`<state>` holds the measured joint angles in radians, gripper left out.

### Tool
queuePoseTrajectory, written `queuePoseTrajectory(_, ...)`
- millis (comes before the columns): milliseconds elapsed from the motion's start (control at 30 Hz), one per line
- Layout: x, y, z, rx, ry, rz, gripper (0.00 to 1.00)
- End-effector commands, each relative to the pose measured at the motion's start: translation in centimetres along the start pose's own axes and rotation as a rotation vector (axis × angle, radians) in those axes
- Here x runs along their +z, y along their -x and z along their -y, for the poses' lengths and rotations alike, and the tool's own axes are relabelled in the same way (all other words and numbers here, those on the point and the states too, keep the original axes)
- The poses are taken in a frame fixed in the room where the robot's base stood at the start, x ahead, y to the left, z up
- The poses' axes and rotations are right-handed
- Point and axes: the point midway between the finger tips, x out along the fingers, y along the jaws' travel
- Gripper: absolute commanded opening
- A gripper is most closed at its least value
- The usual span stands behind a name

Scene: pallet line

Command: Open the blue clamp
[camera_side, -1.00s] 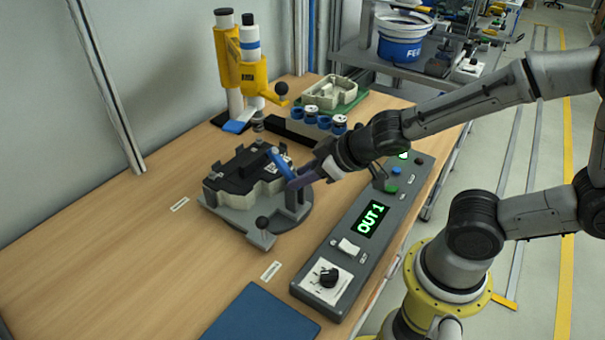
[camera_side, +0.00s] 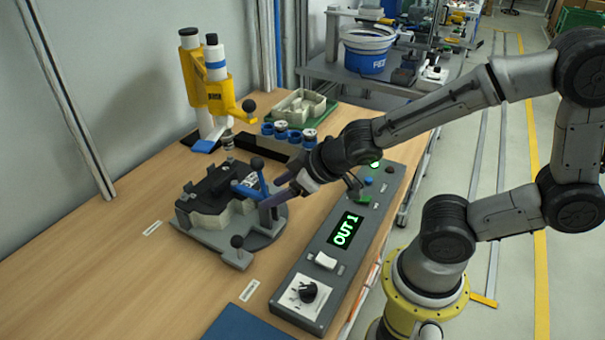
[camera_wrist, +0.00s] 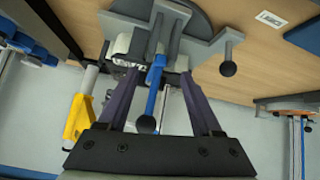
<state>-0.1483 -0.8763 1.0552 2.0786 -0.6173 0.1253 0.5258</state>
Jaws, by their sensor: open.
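The blue clamp (camera_side: 247,190) stands at the right edge of a round grey fixture plate (camera_side: 226,241). Its handle rises steeply to a dark ball knob (camera_side: 257,163), and a blue arm reaches left toward the black-topped part (camera_side: 207,189). My gripper (camera_side: 272,192) is open at the clamp's right side. In the wrist view the blue handle (camera_wrist: 154,90) lies between the spread dark fingers of my gripper (camera_wrist: 160,78), apart from both. The knob (camera_wrist: 146,124) points toward the palm. Whether the clamp arm presses on the part is hard to tell.
A control panel (camera_side: 322,285) with a lit OUT 1 display lies right of the fixture. A yellow press (camera_side: 215,95), blue-capped pieces (camera_side: 281,130) and a green tray (camera_side: 322,112) stand behind. Another dark knob (camera_side: 237,241) is at the fixture's front. The left table is clear.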

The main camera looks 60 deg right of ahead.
Motion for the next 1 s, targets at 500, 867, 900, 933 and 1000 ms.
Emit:
queuePoseTrajectory(500, -0.1, 5.9, 0.0, 0.000, -0.001, -0.006, 0.67)
queuePoseTrajectory(867, -0.1, 11.3, 0.1, -0.002, 0.002, -0.007, 0.67)
queuePoseTrajectory(900, -0.1, 11.8, 0.1, -0.002, 0.002, -0.007, 0.67)
queuePoseTrajectory(933, -0.1, 12.1, 0.1, -0.002, 0.002, -0.006, 0.67)
queuePoseTrajectory(1000, -0.1, 12.6, 0.1, -0.002, 0.001, -0.004, 0.67)
